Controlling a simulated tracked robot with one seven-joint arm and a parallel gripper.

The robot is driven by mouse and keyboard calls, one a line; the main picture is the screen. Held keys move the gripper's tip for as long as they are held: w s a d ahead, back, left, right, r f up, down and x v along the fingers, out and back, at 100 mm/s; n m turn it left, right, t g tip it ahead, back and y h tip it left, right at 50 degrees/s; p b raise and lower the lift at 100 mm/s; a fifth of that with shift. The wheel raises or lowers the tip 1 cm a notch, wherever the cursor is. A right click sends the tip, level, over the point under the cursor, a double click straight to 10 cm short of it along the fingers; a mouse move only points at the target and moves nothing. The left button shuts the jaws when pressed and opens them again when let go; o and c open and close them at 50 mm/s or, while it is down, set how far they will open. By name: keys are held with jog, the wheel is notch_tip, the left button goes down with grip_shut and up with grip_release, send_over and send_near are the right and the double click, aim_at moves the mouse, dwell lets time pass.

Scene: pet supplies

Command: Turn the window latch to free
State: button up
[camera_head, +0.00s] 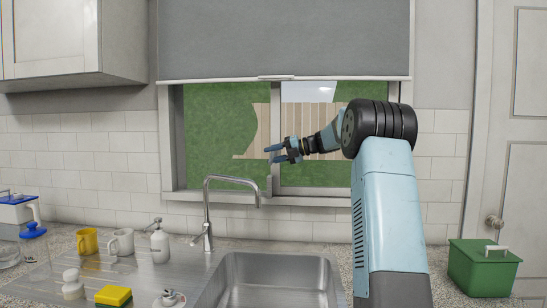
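The window (276,176) is behind the sink, with a grey blind (283,38) covering its upper part. A small pale upright piece (269,186) sits low on the centre post and looks like the latch; its turn position is too small to tell. My gripper (269,154) is in front of the centre post, above that piece and apart from it in the picture. Its two blue fingers point left and are spread, with nothing seen between them. How far the gripper is from the window is hard to tell.
A tall faucet (208,212) rises below and left of my gripper over the steel sink (275,280). A yellow mug (87,241), a white mug (120,242) and a soap bottle (159,244) stand left. A green bin (482,267) is at right.

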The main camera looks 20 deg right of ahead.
jog(key=v, duration=1.3)
jog(key=shift+d, duration=0.25)
jog(key=shift+f, duration=0.15)
